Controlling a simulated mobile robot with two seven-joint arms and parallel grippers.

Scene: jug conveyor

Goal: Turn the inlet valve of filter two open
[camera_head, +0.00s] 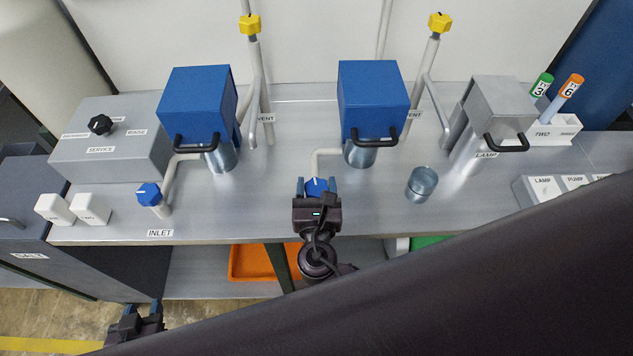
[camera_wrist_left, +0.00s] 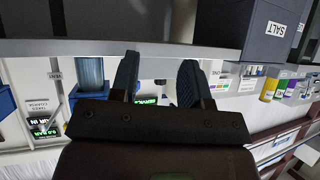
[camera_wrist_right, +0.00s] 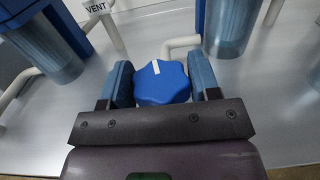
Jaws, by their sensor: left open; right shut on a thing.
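My right gripper (camera_head: 317,187) is shut on a blue inlet valve knob (camera_wrist_right: 162,88), in front of the right blue filter housing (camera_head: 373,97). The knob has a white mark that points away from the gripper and slightly left in the right wrist view. A second blue knob (camera_head: 148,194) stands in front of the left blue filter housing (camera_head: 197,103), near the INLET label (camera_head: 160,233). No filter number is readable on either housing. My left gripper (camera_head: 142,309) is open and empty, low in front of the bench; its fingers also show in the left wrist view (camera_wrist_left: 158,78).
Two yellow vent knobs (camera_head: 250,24) (camera_head: 440,22) top the pipes behind. A clear cup (camera_head: 422,184) stands right of my right gripper. A grey service box (camera_head: 112,140) and white blocks (camera_head: 90,209) are on the left. An orange bin (camera_head: 255,264) sits below the bench top.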

